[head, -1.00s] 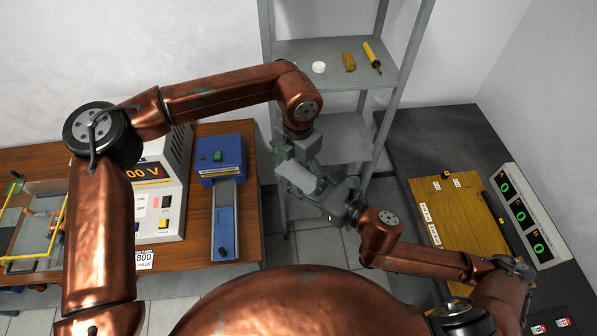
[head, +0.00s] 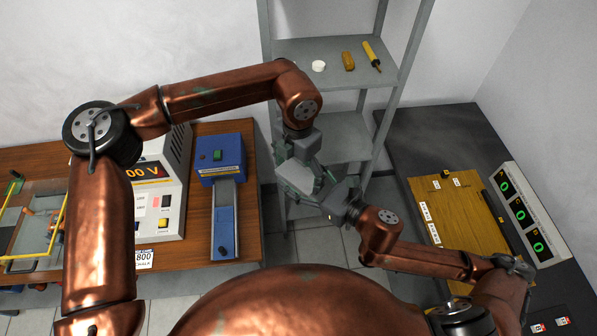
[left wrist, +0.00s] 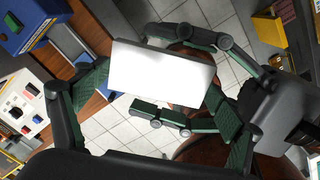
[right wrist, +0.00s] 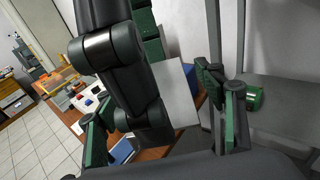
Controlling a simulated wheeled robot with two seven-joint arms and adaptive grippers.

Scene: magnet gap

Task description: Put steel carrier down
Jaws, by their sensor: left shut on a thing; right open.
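The steel carrier, a pale flat plate (left wrist: 163,80), is held by my left gripper (left wrist: 160,108), which is shut on it. In the right wrist view the carrier (right wrist: 178,95) shows partly behind my left gripper's dark finger links. My right gripper (right wrist: 165,120) is open, with its green-padded fingers on either side of the carrier; I cannot tell whether they touch it.
A wooden bench (head: 247,215) at left carries a blue device (head: 220,155) and a voltage unit (head: 160,200). A dark bench (head: 430,140) at right holds a yellow board (head: 462,215).

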